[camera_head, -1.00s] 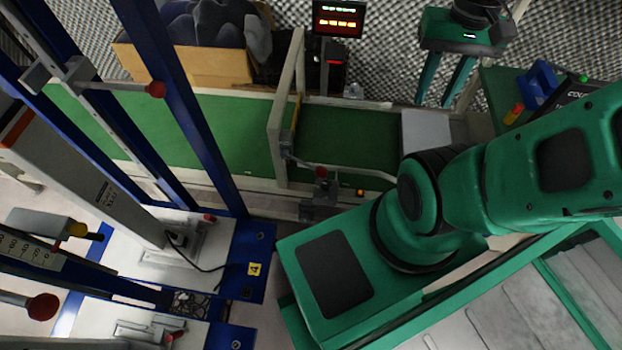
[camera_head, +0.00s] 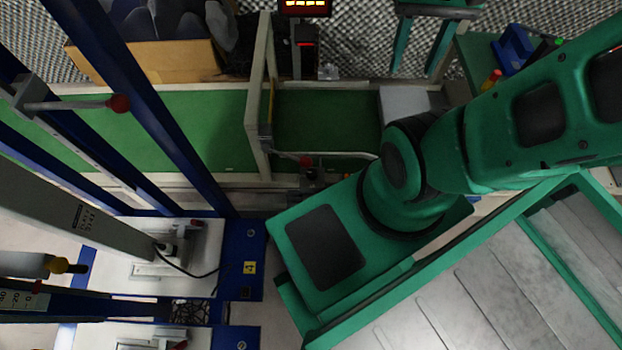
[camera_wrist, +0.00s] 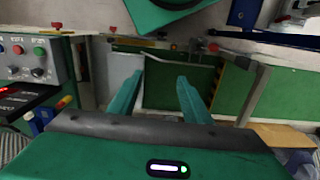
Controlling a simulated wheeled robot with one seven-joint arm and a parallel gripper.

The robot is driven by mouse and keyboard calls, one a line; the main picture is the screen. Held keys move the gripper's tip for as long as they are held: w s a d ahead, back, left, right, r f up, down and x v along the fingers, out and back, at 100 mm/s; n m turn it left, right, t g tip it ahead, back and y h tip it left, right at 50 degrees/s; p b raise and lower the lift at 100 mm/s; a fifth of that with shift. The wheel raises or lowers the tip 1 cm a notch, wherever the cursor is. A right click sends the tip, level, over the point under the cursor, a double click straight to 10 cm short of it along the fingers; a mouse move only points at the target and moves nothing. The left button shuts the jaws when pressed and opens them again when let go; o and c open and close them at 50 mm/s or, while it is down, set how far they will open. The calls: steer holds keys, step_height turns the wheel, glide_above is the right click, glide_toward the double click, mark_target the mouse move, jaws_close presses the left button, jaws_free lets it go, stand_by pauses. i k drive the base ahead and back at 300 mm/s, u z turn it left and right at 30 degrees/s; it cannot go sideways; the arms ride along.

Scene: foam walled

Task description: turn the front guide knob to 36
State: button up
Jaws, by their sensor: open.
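A red knob (camera_head: 306,160) sits at the near edge of the green conveyor (camera_head: 330,122), by the bent guide rail (camera_head: 345,155). A red spot that may be the same knob shows in the wrist view (camera_wrist: 213,47), beyond my fingers. Another red knob (camera_head: 118,103) is on a rod on the blue frame at left. I cannot tell from a label which is the front guide knob, and no setting is readable.
Blue posts (camera_head: 150,100) stand at left over a white and blue machine (camera_head: 180,255). A cardboard box (camera_head: 150,60) with dark contents is behind the conveyor. A button box (camera_wrist: 35,60) is at left in the wrist view. A cream frame (camera_head: 258,100) crosses the conveyor.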

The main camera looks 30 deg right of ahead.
mark_target(312, 174)
steer(key=u, duration=0.6)
steer(key=k, duration=1)
steer(key=u, duration=0.15)
